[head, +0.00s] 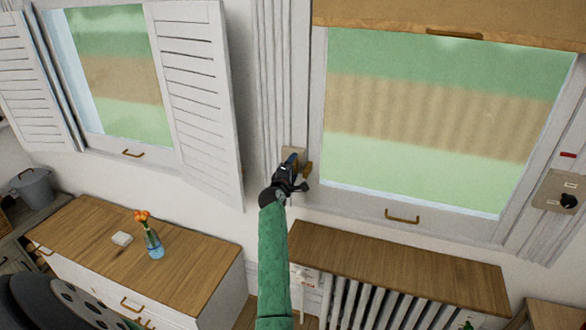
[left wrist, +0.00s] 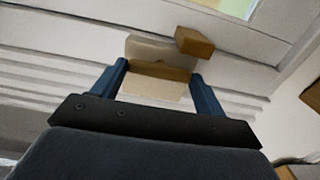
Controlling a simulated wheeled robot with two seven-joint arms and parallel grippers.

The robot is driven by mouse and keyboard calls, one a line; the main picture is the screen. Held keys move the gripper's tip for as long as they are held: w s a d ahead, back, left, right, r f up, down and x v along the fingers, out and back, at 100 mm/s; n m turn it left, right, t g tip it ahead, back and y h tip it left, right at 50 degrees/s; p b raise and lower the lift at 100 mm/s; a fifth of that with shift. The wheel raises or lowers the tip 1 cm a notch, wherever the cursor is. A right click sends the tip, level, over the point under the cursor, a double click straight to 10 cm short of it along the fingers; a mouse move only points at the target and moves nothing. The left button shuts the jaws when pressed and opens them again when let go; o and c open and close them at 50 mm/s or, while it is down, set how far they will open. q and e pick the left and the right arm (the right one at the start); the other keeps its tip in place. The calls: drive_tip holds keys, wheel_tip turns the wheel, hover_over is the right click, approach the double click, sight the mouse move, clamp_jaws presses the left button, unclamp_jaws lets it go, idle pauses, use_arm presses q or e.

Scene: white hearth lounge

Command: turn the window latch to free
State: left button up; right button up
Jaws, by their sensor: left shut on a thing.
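The window latch sits on the white frame strip left of the large right window. Its beige plate (head: 298,152) shows partly behind my left gripper (head: 294,168), with a brown wooden piece (head: 309,169) beside the fingers. In the left wrist view, the two blue fingers of my left gripper (left wrist: 160,72) stand on either side of the latch's brown-topped, pale-faced lever (left wrist: 152,88). A separate brown block (left wrist: 194,42) sticks out at the upper right of the plate (left wrist: 160,50). The gripper is shut on the lever. My right gripper is not in view.
The right window has a brass handle (head: 402,217) low on its frame. A plate with a black knob (head: 568,200) is at the far right. An open white shutter (head: 202,95) hangs left of my arm. Below are a wooden-topped cabinet with a flower vase (head: 153,243) and a radiator shelf (head: 400,266).

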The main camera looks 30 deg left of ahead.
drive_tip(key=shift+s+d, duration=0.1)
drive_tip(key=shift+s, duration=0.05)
use_arm(q)
drive_tip(key=o, duration=1)
drive_tip(key=shift+b+v, duration=1.55)
drive_tip(key=shift+v, duration=2.35)
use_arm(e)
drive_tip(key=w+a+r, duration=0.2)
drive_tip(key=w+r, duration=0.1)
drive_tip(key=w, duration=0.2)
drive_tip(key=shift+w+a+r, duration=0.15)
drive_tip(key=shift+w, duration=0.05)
